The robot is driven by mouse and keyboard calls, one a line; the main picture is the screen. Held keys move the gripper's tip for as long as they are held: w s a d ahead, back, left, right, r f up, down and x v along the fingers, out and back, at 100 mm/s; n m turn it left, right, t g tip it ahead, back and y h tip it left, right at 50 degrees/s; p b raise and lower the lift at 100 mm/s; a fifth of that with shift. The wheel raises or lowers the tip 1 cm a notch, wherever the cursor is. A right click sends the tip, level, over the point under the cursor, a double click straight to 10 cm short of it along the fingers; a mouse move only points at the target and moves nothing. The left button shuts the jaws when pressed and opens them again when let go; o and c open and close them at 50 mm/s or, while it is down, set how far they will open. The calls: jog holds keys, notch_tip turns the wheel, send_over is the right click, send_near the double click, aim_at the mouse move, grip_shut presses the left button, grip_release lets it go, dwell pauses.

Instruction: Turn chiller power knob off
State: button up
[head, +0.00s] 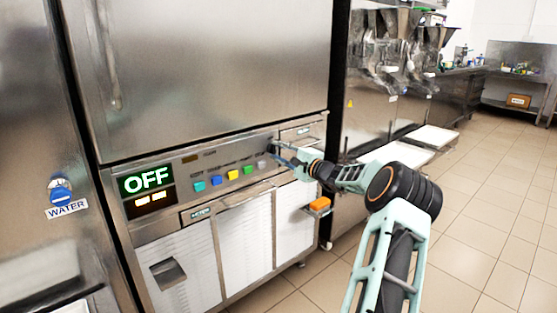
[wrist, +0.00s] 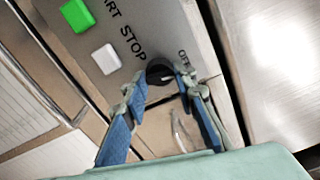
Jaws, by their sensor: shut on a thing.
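The chiller's power knob is a round black knob (wrist: 157,70) on the steel control panel, seen in the wrist view beside a partly covered label that seems to read OFF. My gripper (wrist: 163,84) has its two blue-padded fingers on either side of the knob and is shut on it. In the head view my gripper (head: 276,151) reaches the right end of the control panel (head: 188,168), and the knob is hidden there. The green display (head: 146,180) on the panel's left reads OFF.
Coloured buttons, including a green button (head: 248,168) and a white button (wrist: 106,58), lie left of the knob. An orange box-like part (head: 319,205) is below my wrist. A steel machine with trays (head: 437,137) stands right. The tiled floor (head: 480,215) is clear.

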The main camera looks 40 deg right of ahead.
jog(key=shift+n, duration=1.2)
jog(key=o, duration=1.1)
jog(key=s, duration=0.8)
jog(key=s+d, duration=0.1)
jog(key=s, duration=0.3)
